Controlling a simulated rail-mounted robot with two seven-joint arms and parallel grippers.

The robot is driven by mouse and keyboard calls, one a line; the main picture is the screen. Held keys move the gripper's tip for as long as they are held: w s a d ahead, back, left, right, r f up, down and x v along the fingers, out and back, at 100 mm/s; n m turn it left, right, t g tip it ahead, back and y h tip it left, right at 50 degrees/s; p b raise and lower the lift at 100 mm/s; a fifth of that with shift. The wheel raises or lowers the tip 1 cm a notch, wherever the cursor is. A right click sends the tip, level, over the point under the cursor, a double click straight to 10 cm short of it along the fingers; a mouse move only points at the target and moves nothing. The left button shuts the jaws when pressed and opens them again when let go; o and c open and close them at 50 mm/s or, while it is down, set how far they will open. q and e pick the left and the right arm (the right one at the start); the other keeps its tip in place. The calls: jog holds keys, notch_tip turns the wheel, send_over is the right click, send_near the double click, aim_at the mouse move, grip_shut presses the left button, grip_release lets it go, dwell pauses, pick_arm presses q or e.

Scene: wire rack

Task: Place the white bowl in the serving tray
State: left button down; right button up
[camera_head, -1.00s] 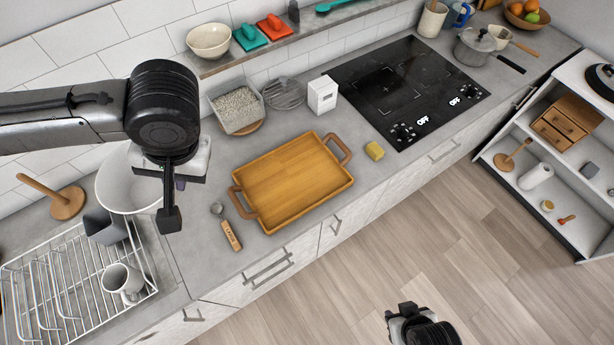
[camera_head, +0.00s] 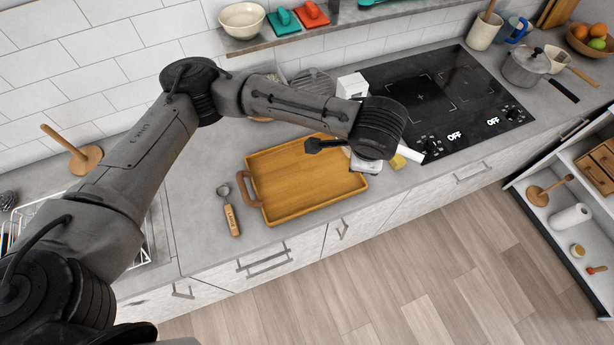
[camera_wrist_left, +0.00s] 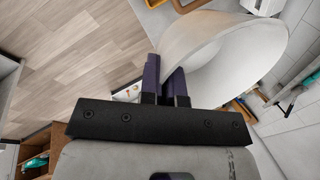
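The wooden serving tray (camera_head: 255,162) lies on the counter, with its visible floor empty. My left arm reaches over its right end, and my left gripper (camera_head: 335,150) is there, largely covered by the wrist. In the left wrist view, the fingers (camera_wrist_left: 166,88) are closed on the wall of the white bowl (camera_wrist_left: 235,55), which stands tilted to the right of them. In the head view the bowl is mostly or wholly hidden; a white piece beside the wrist may be part of it. My right gripper is out of view.
A yellow sponge (camera_head: 398,162) and the black cooktop (camera_head: 450,95) are right of the tray. A white box (camera_head: 352,84) stands behind it. A wooden-handled scoop (camera_head: 230,212) lies to its left. The wire rack (camera_head: 140,250) is mostly behind my arm.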

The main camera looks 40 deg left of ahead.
pick_arm(q)
notch_tip(320, 180, down, 9)
jog(key=w+a+m+h+b, duration=0.1)
jog(key=w+a+m, duration=0.1)
jog(key=m, duration=0.2)
jog(key=m+h+b, duration=0.1)
jog(key=m, duration=0.2)
send_over(307, 170)
jog(key=s, duration=0.2)
jog(key=shift+t, duration=0.3)
jog(key=f, duration=1.4)
jog(key=shift+w+a+f, duration=0.1)
jog(key=shift+w+f, duration=0.1)
jog(key=shift+f, duration=2)
jog(key=shift+f, duration=0.2)
jog(key=c, duration=1.3)
grip_release()
